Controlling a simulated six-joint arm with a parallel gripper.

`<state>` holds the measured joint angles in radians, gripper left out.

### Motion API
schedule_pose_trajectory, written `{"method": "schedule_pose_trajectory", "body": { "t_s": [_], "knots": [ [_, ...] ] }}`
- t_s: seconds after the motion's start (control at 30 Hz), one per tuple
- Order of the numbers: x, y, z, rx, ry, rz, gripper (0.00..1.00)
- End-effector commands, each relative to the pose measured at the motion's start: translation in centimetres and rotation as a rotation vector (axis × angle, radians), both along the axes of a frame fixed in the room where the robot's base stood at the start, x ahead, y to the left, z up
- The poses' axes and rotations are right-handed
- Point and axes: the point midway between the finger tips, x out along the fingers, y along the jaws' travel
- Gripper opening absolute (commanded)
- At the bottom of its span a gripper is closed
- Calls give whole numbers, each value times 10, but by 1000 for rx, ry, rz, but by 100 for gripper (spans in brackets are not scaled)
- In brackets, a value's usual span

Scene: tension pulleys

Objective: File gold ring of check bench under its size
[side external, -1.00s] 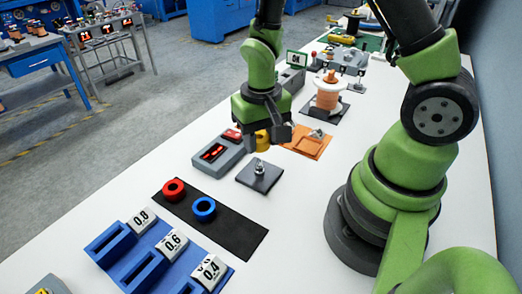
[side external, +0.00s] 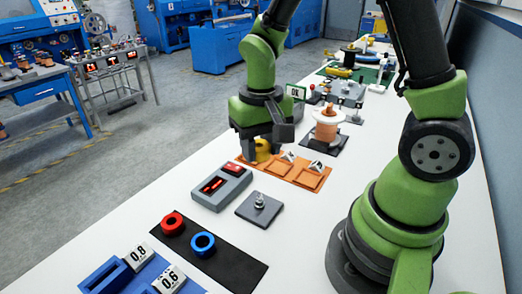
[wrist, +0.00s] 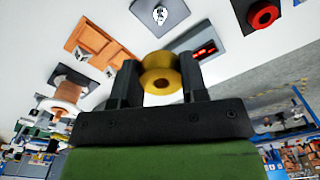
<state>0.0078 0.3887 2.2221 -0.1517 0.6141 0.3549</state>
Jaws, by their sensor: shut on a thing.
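My gripper (side external: 264,146) is shut on a gold ring (side external: 262,152), held near the left end of an orange tray (side external: 283,171). In the wrist view the gold ring (wrist: 161,75) is a flanged, pulley-like piece with a central hole, gripped between both dark fingers. The orange tray (wrist: 97,46) has compartments with pale labels; their text is unreadable here. I cannot tell whether the ring touches the tray. A grey gauge (side external: 221,186) with a red display stands in front of it. A dark plate with a metal post (side external: 260,207) lies to the gauge's right.
A black mat (side external: 234,268) carries a red ring (side external: 173,223) and a blue ring (side external: 203,244). A blue rack (side external: 108,276) with labels 0.8 and 0.6 is at the near edge. A copper spool (side external: 327,125) stands behind the tray.

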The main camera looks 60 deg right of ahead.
Motion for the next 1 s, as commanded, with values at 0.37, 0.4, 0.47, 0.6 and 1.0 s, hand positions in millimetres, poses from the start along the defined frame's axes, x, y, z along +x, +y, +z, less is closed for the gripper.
{"method": "schedule_pose_trajectory", "body": {
  "t_s": [0.37, 0.4, 0.47, 0.6, 1.0],
  "knots": [
    [1, 0, 25, -1, -3, 1, 12],
    [1, 0, 27, -1, -3, 1, 12],
    [1, 0, 31, 0, -4, 1, 12],
    [0, 0, 35, 0, -2, 1, 12],
    [0, 0, 35, -1, -1, 1, 12]
  ]
}}
